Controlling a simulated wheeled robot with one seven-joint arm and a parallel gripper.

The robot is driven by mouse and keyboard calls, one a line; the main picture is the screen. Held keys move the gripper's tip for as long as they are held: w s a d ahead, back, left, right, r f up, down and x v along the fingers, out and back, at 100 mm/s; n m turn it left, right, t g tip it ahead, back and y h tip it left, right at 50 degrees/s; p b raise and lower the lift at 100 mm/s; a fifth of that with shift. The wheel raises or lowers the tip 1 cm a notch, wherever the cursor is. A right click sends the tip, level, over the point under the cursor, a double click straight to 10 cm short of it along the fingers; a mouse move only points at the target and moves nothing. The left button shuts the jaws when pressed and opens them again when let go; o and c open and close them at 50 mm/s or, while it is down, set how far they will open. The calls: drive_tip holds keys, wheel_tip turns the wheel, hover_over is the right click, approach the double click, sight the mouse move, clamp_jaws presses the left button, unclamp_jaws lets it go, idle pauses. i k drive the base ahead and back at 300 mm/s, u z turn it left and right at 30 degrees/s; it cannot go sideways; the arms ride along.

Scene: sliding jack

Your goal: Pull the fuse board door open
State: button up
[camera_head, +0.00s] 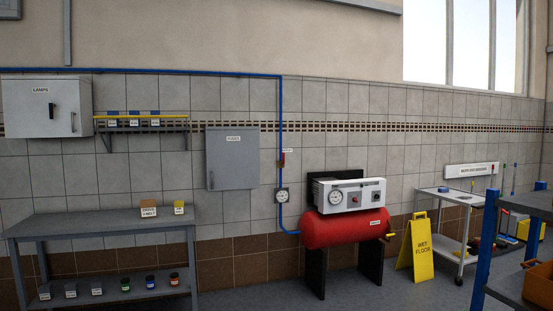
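The fuse board (232,158) is a grey wall cabinet with a small label reading "FUSES" near the top of its door. It hangs on the tiled wall left of the middle in the head view. Its door looks closed and flat against the box. A small dark handle or lock seems to sit at the door's left edge, too small to make out clearly. My gripper and arm do not show in this view.
A white "LAMPS" cabinet (44,107) and a shelf (140,122) hang to the left. A grey bench (100,222) stands below them. A blue pipe (281,120) and red tank (343,229) are right of the fuse board. The floor below the fuse board looks clear.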

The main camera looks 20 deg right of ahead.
sight(233, 156)
drive_tip(key=z, duration=0.25)
drive_tip(key=i, duration=2.35)
drive_tip(key=u, duration=0.15)
drive_tip(key=i, duration=1.55)
drive_tip(key=u, duration=0.45)
drive_tip(key=i, duration=1.45)
drive_tip(key=u, duration=0.2)
